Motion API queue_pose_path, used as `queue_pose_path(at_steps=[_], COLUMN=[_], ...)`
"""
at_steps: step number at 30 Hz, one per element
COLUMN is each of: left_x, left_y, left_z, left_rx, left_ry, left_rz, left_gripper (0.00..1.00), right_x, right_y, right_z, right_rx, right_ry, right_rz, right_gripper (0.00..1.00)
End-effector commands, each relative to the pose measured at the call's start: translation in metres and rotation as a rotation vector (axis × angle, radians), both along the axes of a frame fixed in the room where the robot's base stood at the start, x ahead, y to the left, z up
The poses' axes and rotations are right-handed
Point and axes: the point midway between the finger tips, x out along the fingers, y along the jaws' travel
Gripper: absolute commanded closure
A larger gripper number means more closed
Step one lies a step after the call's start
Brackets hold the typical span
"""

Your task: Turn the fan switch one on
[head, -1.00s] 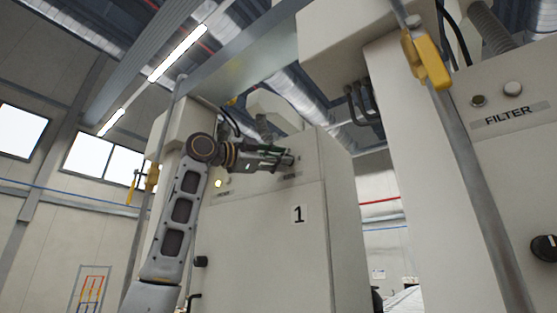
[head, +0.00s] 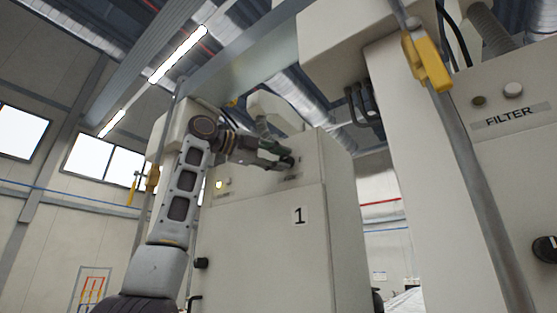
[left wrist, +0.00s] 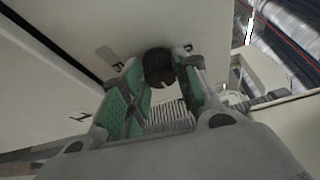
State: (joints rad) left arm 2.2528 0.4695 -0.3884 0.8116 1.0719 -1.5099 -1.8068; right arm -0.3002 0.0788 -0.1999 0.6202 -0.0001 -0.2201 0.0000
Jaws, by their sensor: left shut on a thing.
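The fan switch is a black round knob (left wrist: 159,68) with a light pointer mark, on the upper front of the pale cabinet marked 1 (head: 260,240). My left gripper (head: 286,162) reaches to it from the left, and its fingertips cover most of the knob in the head view. In the left wrist view, the two green-padded fingers of the left gripper (left wrist: 162,72) stand on either side of the knob, shut on it. The label (head: 292,177) below the knob is too small to read. My right gripper is in no view.
A lit yellowish lamp (head: 219,184) is on the same cabinet, left of the knob. A second cabinet labelled FILTER (head: 510,115) stands at the right. A yellow-handled part (head: 428,62) hangs on a grey pole between the cabinets.

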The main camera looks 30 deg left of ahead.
Motion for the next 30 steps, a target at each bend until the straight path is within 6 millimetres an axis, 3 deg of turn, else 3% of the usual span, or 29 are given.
queue_pose_path(at_steps=[9,24,25,30], left_x=[0.0011,0.0017,0.0017,0.0013], left_y=[-0.0008,-0.0007,-0.0007,-0.0006], left_z=[-0.0015,-0.002,-0.002,-0.0012], left_rx=[0.107,0.126,0.126,0.125], left_ry=[-0.001,-0.001,-0.001,-0.004], left_rz=[-0.001,-0.001,-0.001,0.0], left_gripper=[0.93,0.93,0.68,0.47], right_x=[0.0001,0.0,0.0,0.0], right_y=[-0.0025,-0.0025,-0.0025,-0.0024], right_z=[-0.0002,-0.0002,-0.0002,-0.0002], right_rx=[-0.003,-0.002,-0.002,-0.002], right_ry=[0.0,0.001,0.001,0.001], right_rz=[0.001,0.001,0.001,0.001], right_gripper=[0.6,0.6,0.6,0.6])
